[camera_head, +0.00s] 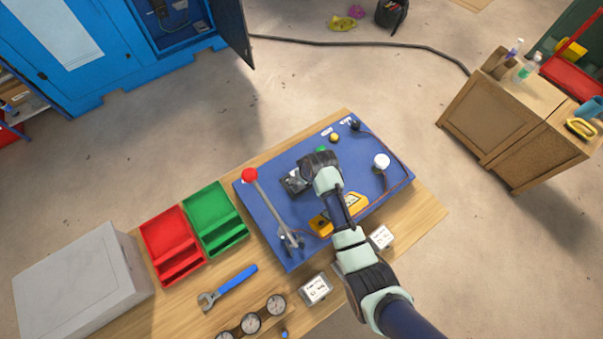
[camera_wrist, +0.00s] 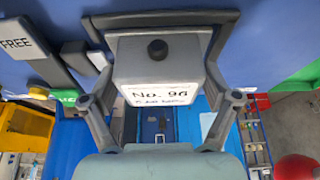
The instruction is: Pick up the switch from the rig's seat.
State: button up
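The switch, a light grey box with a black knob and a white label reading "No. 96", fills the middle of the wrist view (camera_wrist: 158,60). My gripper (camera_wrist: 160,75) has a finger against each side of it and looks closed on it. A dark grey frame, apparently the seat (camera_wrist: 160,18), surrounds the switch's far end; I cannot tell whether the switch is clear of it. In the head view my gripper (camera_head: 297,181) is low over the middle of the blue rig board (camera_head: 290,225), and my wrist hides part of the switch.
A lever with a red knob (camera_head: 250,175) stands left of my gripper on the board. A white round knob (camera_head: 381,161) is to the right. Red (camera_head: 168,240) and green (camera_head: 213,218) trays, a wrench (camera_head: 228,288) and a grey box (camera_head: 75,285) lie on the wooden bench.

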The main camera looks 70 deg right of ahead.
jog(key=c, duration=1.1)
jog(key=shift+o, duration=0.2)
jog(key=shift+r, duration=0.15)
notch_tip(320, 180, up, 20)
jog(key=p, duration=0.3)
